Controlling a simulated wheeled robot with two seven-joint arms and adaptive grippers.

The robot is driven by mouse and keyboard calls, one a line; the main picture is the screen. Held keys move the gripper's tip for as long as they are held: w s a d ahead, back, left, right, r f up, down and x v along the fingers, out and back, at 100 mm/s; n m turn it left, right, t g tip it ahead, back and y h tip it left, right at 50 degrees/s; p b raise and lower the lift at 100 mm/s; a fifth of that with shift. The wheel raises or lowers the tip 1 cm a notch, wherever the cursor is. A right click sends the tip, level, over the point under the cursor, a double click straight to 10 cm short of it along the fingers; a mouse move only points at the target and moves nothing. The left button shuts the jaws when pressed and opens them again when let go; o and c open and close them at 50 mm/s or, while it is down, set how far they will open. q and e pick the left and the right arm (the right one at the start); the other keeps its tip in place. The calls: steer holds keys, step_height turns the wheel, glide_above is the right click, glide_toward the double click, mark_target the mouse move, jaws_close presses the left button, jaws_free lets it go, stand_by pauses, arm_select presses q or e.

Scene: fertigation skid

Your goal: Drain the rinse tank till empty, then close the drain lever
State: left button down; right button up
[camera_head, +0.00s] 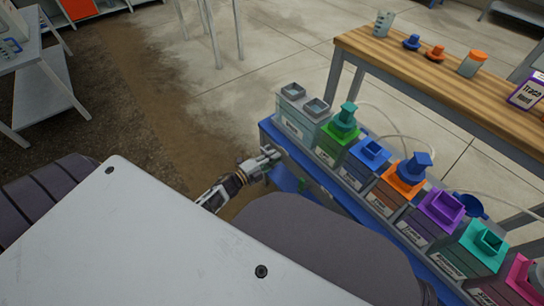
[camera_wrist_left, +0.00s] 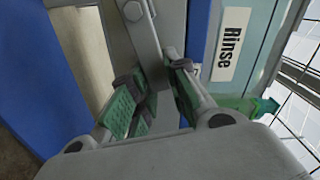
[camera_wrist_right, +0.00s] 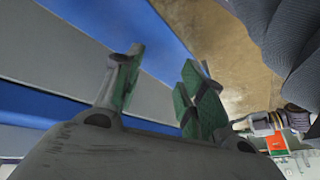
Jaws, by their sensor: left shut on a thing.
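The rinse tank (camera_head: 297,112), grey with open square tops, stands at the left end of the skid. In the left wrist view its pale teal body (camera_wrist_left: 285,25) carries a "Rinse" label (camera_wrist_left: 232,42). My left gripper (camera_head: 268,160) is low beside the tank's front. In the left wrist view its green-padded fingers (camera_wrist_left: 157,95) are shut on a flat grey bar, which looks like the drain lever (camera_wrist_left: 145,35). The liquid level cannot be told. My right gripper (camera_wrist_right: 158,85) shows in the right wrist view, open and empty, facing grey and blue surfaces.
Several tanks with coloured tops, such as green (camera_head: 342,127) and orange (camera_head: 405,180), line the blue skid (camera_head: 268,128). A wooden bench (camera_head: 400,62) with bottles and caps stands behind. A white table (camera_head: 38,55) is at far left. Floor between is clear.

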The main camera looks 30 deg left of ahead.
arm_select(q)
steer(key=shift+s+d+f+m+b, duration=0.1)
steer(key=shift+f+m+b, duration=0.2)
steer(key=shift+f+m, duration=0.55)
steer(key=shift+m, duration=0.45)
steer(key=shift+f+m+b, duration=0.1)
steer(key=shift+m+b, duration=0.2)
arm_select(e)
steer(key=shift+s+a+f+t, duration=0.1)
steer(key=shift+a+f+t, duration=0.1)
steer(key=shift+f, duration=0.7)
steer(key=shift+s+a+f+t, duration=0.1)
steer(key=shift+a+f, duration=0.1)
steer(key=shift+f, duration=0.7)
arm_select(q)
steer(key=c, duration=1.4)
jaws_free()
steer(key=shift+o, duration=0.2)
arm_select(e)
steer(key=shift+w+r, duration=0.35)
steer(key=shift+w, duration=0.15)
arm_select(q)
steer(key=v, duration=1.2)
arm_select(e)
steer(key=shift+s+f, duration=0.1)
steer(key=shift+s, duration=0.1)
